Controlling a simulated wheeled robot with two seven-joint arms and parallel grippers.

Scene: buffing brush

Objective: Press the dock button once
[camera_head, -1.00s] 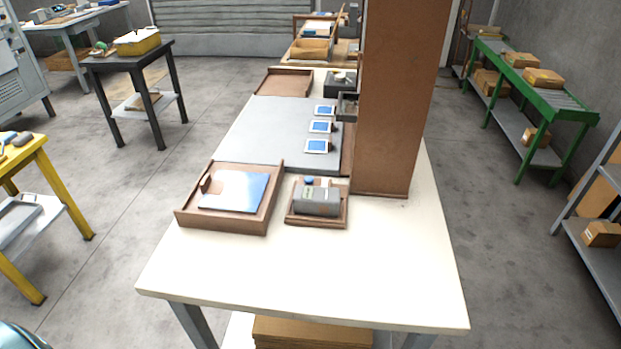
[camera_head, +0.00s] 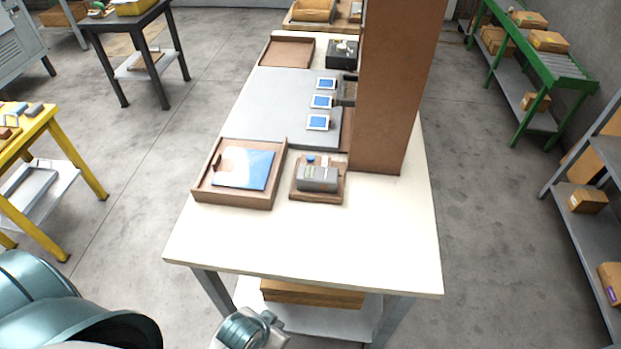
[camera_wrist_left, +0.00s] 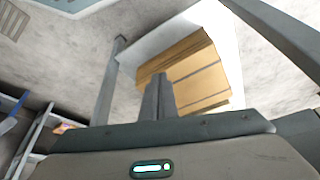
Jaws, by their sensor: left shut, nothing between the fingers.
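My left gripper (camera_head: 272,326) is low at the bottom of the head view, in front of the table's near edge and apart from everything on top. In the left wrist view its fingers (camera_wrist_left: 158,95) are together and empty, with the cartons on the lower shelf beyond them. On the white table (camera_head: 300,228), a grey block-shaped device (camera_head: 317,179) sits in a small brown wooden tray (camera_head: 315,197). A small blue round piece (camera_head: 311,159) shows behind it. I cannot tell for sure which part is the dock button. My right gripper is not in view.
A brown tray with a blue-and-white sheet (camera_head: 243,168) lies left of the device. A tall brown column (camera_head: 385,90) stands behind it to the right. A grey mat (camera_head: 280,100) bears several blue-screened tiles. The table's front strip is clear.

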